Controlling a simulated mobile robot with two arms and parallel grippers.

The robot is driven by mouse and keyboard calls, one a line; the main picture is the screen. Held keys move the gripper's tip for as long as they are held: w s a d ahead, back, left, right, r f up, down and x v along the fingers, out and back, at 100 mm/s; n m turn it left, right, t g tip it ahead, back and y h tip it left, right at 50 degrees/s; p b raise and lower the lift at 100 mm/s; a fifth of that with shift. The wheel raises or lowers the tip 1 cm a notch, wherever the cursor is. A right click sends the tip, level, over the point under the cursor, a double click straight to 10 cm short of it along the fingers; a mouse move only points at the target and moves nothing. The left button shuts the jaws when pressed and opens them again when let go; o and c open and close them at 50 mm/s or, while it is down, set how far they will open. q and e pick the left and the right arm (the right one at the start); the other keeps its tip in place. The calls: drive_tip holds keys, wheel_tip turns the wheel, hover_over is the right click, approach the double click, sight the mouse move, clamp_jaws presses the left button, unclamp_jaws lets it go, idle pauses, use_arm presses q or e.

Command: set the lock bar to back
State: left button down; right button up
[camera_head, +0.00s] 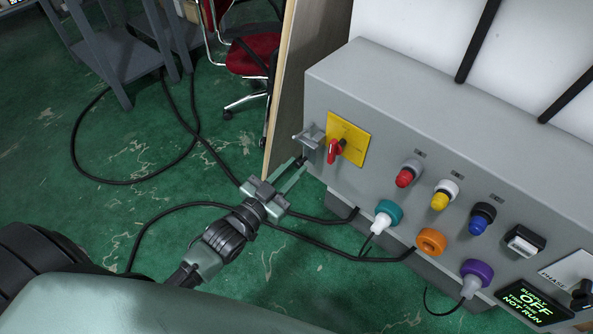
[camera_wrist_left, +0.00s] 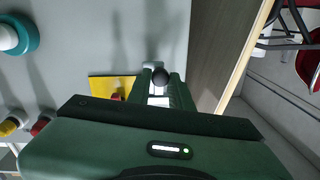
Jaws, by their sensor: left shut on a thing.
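A grey metal lock bar (camera_head: 309,137) sits at the left end of the grey machine panel, beside a yellow plate (camera_head: 352,139) with a red rotary handle (camera_head: 334,152). My left gripper (camera_head: 299,168) reaches up to it from the lower left, its fingers just below the bar. In the left wrist view the fingers (camera_wrist_left: 160,88) are closed around a dark round knob (camera_wrist_left: 160,76) in front of a pale metal piece. I take this knob to be the bar's grip; the fingers hide part of it. The yellow plate (camera_wrist_left: 108,88) shows left of the fingers. My right gripper is not in view.
The panel (camera_head: 430,120) carries coloured buttons, a teal connector (camera_head: 389,212), an orange ring (camera_head: 431,241) and a purple connector (camera_head: 477,272). A wooden board edge (camera_head: 287,90) stands close left of the panel. Black cables cross the green floor; a red chair (camera_head: 255,52) stands behind.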

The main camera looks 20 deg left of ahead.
use_arm(q)
drive_tip(key=c, duration=1.3)
unclamp_jaws()
drive_tip(key=shift+w+a, duration=0.1)
drive_tip(key=shift+a, duration=0.2)
drive_tip(key=shift+o, duration=0.2)
drive_tip(key=v, duration=0.7)
drive_tip(key=shift+s+p, duration=0.35)
drive_tip(key=shift+s, duration=0.05)
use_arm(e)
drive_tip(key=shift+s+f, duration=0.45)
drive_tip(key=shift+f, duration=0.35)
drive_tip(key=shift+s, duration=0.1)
